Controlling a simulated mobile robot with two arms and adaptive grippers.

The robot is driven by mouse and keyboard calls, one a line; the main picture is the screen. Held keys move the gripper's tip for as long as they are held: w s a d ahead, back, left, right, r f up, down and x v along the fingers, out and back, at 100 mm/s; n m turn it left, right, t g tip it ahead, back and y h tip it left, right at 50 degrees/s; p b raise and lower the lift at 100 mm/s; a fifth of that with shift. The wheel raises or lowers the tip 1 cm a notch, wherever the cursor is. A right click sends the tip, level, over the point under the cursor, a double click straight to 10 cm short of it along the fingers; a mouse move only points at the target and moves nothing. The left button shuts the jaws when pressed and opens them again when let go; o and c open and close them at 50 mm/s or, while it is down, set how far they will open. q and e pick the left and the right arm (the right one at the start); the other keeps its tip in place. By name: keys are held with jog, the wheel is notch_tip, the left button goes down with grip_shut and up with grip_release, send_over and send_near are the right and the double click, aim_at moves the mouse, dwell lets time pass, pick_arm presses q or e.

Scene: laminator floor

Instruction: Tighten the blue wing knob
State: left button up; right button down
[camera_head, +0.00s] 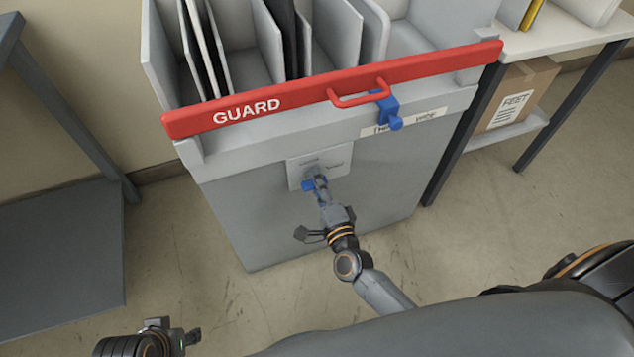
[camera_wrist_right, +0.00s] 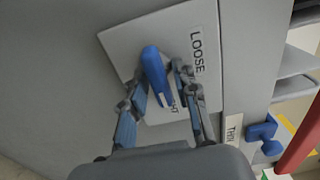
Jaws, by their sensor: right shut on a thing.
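The blue wing knob (camera_head: 308,185) sits on a light square plate (camera_head: 337,160) on the front of the grey cabinet. In the right wrist view the blue knob (camera_wrist_right: 154,68) stands between the fingertips of my right gripper (camera_wrist_right: 157,82), which is shut on it. The plate (camera_wrist_right: 124,42) reads "LOOSE" on one side; another word is partly hidden behind the knob and fingers. In the head view my right gripper (camera_head: 318,186) partly covers the knob. My left gripper (camera_head: 180,336) is at the bottom left, away from the cabinet; its opening is unclear.
Grey dividers stand behind the bar. A table with a cardboard box (camera_head: 515,98) is at right, a dark table (camera_head: 60,250) at left.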

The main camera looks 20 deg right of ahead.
dwell(0.4)
jog(key=c, duration=1.3)
grip_release()
jog(key=s, duration=1.2)
jog(key=shift+d, duration=0.25)
